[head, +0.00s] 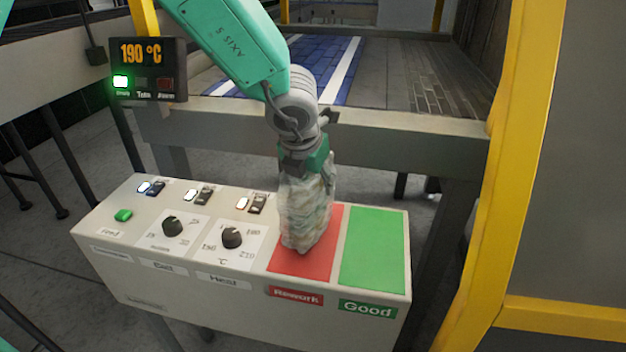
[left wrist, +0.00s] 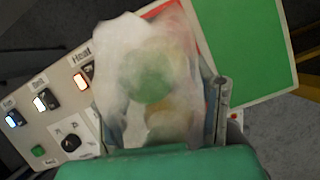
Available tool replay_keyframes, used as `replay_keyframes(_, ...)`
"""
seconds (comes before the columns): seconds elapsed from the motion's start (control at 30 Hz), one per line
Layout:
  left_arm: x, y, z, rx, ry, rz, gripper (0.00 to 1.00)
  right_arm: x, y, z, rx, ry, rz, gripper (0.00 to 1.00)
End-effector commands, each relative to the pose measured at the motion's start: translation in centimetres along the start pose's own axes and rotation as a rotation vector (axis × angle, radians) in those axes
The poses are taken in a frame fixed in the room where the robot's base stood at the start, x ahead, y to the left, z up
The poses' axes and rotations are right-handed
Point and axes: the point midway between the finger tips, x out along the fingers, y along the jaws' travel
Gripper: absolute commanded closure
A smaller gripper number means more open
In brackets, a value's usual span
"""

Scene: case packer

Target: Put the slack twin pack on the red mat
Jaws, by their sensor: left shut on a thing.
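The twin pack (head: 306,205) is a clear, wrinkled film bag with pale and greenish contents. It hangs upright below my left gripper (head: 305,165), which is shut on its top. In the head view the pack's lower end is over the left part of the red mat (head: 335,240), marked Rework. I cannot tell whether it touches the mat. In the left wrist view the pack (left wrist: 150,75) fills the middle, with a finger beside it, and hides most of the red mat. My right gripper is not in view.
A green mat (head: 376,248), marked Good, lies bare to the right. Left of the red mat are dials (head: 232,237) and lit switches (head: 257,203) on the panel (head: 130,225). A metal beam (head: 410,142) runs behind, and a yellow post (head: 515,150) stands at right.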

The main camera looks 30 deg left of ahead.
Motion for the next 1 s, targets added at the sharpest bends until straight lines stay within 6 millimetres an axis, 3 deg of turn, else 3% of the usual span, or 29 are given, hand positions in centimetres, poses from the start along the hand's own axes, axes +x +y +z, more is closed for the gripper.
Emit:
replay_keyframes(0.5, 0.82, -0.07, -0.27, 0.0, -0.002, -0.001, 1.0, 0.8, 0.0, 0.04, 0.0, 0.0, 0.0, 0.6)
replay_keyframes(0.53, 0.83, -0.07, -0.27, 0.0, -0.002, -0.001, 0.47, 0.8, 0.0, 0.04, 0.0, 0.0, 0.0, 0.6)
replay_keyframes(0.6, 0.77, -0.06, -0.25, 0.0, -0.001, -0.001, 0.26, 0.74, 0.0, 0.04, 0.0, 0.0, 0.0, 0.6)
replay_keyframes(1.0, 0.25, -0.04, -0.3, -0.001, 0.001, 0.0, 0.26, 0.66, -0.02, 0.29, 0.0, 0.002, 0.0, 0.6)
